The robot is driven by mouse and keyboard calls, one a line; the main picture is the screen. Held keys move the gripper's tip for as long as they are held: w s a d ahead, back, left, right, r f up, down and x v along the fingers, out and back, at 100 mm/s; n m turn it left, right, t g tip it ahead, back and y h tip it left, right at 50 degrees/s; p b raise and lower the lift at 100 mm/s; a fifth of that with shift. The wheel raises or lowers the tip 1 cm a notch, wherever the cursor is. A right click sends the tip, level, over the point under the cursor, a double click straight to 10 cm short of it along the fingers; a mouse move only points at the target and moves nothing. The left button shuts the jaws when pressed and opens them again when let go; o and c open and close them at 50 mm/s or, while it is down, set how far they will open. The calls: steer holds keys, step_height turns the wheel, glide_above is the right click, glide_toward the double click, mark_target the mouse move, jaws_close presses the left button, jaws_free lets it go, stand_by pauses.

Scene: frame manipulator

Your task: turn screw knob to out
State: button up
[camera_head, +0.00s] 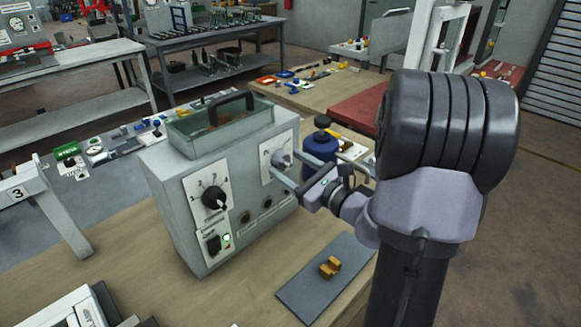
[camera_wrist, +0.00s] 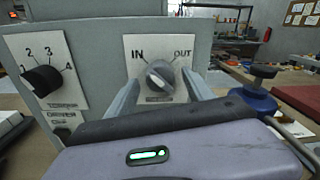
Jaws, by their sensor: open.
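The screw knob (camera_wrist: 160,76) is a round grey knob on a white plate (camera_wrist: 134,48) marked IN at left and OUT at right. The plate is on the front of a grey box (camera_head: 181,170). My gripper (camera_wrist: 160,88) is open, with one finger on each side of the knob. A small gap seems to show at each side; contact cannot be told. In the head view my gripper (camera_head: 283,178) reaches the knob (camera_head: 283,158) from the right.
A black numbered selector knob (camera_head: 214,198) is left on the same box front. A blue bottle-like object (camera_head: 320,150) stands close right of the box. A grey mat (camera_head: 310,300) with a small yellow-brown piece (camera_head: 330,267) lies in front on the table.

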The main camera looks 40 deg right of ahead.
jaws_close()
steer(key=shift+p, duration=0.3)
steer(key=m+p, duration=0.3)
steer(key=p, duration=0.1)
steer(key=shift+r+m, duration=0.25)
steer(key=shift+m, duration=0.15)
steer(key=m+p, duration=0.5)
steer(key=p, duration=0.1)
steer(key=m+p, duration=0.4)
steer(key=p, duration=0.1)
steer(key=shift+m+g+y, duration=0.3)
steer(key=m+p, duration=0.3)
steer(key=p, duration=0.1)
steer(key=shift+f+m, duration=0.1)
steer(key=shift+m, duration=0.3)
steer(key=shift+f, duration=0.1)
